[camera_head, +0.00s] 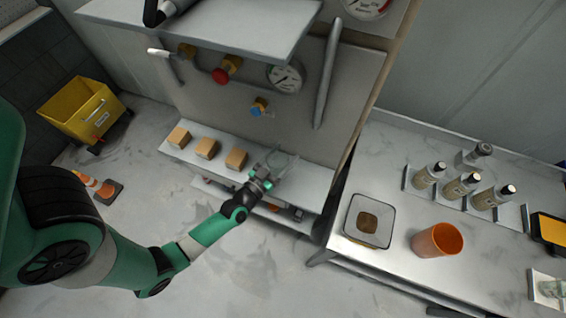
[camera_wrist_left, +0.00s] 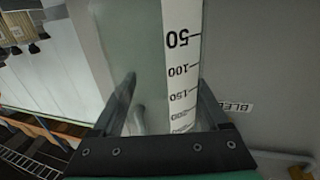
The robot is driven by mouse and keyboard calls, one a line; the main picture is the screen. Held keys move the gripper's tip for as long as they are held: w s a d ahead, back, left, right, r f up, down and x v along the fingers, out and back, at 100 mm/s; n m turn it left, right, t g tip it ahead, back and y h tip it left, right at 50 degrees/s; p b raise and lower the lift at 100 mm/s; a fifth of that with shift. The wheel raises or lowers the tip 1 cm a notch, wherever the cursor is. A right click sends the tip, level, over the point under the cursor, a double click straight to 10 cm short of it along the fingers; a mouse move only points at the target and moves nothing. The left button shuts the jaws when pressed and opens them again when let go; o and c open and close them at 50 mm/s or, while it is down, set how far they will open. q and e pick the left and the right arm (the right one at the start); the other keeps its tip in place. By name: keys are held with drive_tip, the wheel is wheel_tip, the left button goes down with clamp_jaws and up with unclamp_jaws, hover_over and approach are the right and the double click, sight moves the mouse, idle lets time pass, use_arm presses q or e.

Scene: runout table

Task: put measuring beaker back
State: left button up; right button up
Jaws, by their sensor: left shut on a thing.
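My left gripper (camera_head: 270,170) is at the right part of the narrow shelf under the grey panel. It is shut on a clear measuring beaker (camera_head: 285,164), which is faint and see-through in the head view. In the left wrist view the beaker fills the space between the two fingers (camera_wrist_left: 165,100). Its white scale strip (camera_wrist_left: 182,70) reads 50, 100, 150 and 200. Whether the beaker touches the shelf cannot be told.
Several tan blocks (camera_head: 207,148) sit on the narrow shelf (camera_head: 312,180) left of the gripper. The panel above carries a red knob (camera_head: 221,75) and a gauge (camera_head: 287,77). At right, a bench (camera_head: 400,265) holds an orange cup (camera_head: 437,241), a square tray (camera_head: 348,222) and bottles (camera_head: 462,185).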

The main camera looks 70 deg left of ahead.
sight(284, 160)
use_arm(q)
drive_tip(key=shift+f+b, duration=0.7)
drive_tip(key=shift+f, duration=1)
drive_tip(key=o, duration=1.2)
drive_tip(key=shift+r, duration=0.1)
drive_tip(key=shift+o, duration=0.2)
drive_tip(key=shift+r, duration=0.15)
drive_tip(key=shift+s+d+p, duration=0.2)
drive_tip(key=shift+s+p, duration=0.1)
drive_tip(key=shift+p, duration=0.05)
drive_tip(key=p+v, duration=0.2)
drive_tip(key=v, duration=0.9)
drive_tip(key=shift+s, duration=0.2)
use_arm(e)
drive_tip(key=shift+r, duration=0.1)
use_arm(q)
drive_tip(key=shift+d, duration=0.1)
